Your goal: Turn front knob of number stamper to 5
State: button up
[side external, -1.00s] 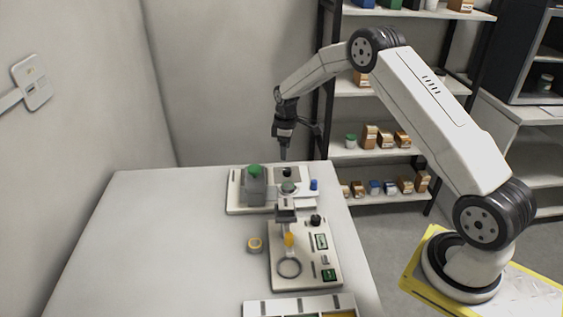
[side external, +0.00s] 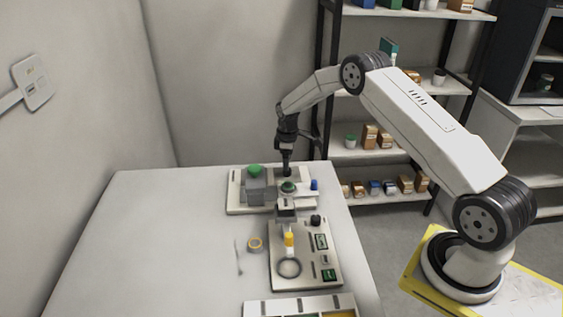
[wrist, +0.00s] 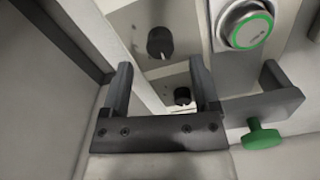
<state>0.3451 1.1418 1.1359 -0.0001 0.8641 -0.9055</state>
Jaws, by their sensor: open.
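The back device (side external: 236,204), which I take to be the number stamper, is a pale plate with a grey block, a green knob (side external: 254,169) and a green-ringed round part (side external: 288,187). My gripper (side external: 287,172) points down at its far right part, hiding what is beneath. In the wrist view my gripper (wrist: 160,66) is open, with nothing held. One black knob (wrist: 182,96) shows between the fingers, another (wrist: 160,42) just beyond the tips. I cannot tell which is the front knob, read their numbers, or see any contact.
A second panel (side external: 333,262) with a black knob (side external: 316,220), a yellow-topped cylinder (side external: 290,240) and a ring stands nearer. A compartment tray (side external: 262,308) is at the front. The table's left side is clear.

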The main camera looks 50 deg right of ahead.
jog(key=shift+f, duration=1.85)
grip_shut()
